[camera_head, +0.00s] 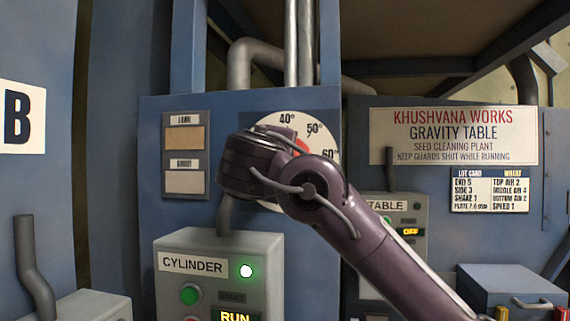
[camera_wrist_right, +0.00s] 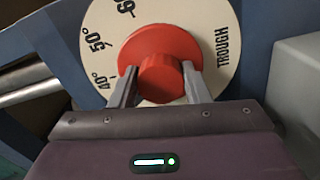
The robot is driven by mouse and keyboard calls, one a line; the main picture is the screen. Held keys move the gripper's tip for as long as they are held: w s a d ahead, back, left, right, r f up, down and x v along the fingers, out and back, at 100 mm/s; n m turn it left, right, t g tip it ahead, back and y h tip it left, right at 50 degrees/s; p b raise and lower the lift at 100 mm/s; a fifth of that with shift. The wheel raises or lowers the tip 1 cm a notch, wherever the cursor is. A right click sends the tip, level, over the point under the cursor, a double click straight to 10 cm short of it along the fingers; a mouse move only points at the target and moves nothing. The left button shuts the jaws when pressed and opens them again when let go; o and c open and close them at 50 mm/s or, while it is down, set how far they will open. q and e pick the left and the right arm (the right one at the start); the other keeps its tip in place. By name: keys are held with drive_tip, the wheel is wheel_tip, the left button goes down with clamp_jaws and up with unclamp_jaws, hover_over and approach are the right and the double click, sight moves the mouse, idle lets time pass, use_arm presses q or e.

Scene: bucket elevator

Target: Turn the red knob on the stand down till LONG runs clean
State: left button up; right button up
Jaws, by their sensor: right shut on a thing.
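The red knob (camera_wrist_right: 162,72) sits on a round cream dial (camera_wrist_right: 215,50) marked 40°, 50°, more numbers and TROUGH. In the head view a sliver of red (camera_head: 301,146) shows near 50° and 60° on the dial (camera_head: 270,126); my right arm hides the rest of the knob. My right gripper (camera_wrist_right: 160,82) is shut on the knob, one finger on each side. Left of the dial are two sample windows: the upper one, seemingly LONG (camera_head: 185,138), is plain tan, and the lower one (camera_head: 185,182) is paler grey. My left gripper is out of view.
Below the dial stands a CYLINDER control box (camera_head: 215,250) with a lit green lamp and a RUN display. A TABLE box (camera_head: 405,222) behind my right arm shows OFF. A grey pipe (camera_head: 35,270) rises at left, and a blue drawer box (camera_head: 510,285) is at lower right.

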drive_tip(key=o, duration=1)
drive_tip(key=shift+a, duration=0.1)
drive_tip(key=shift+c, duration=0.2)
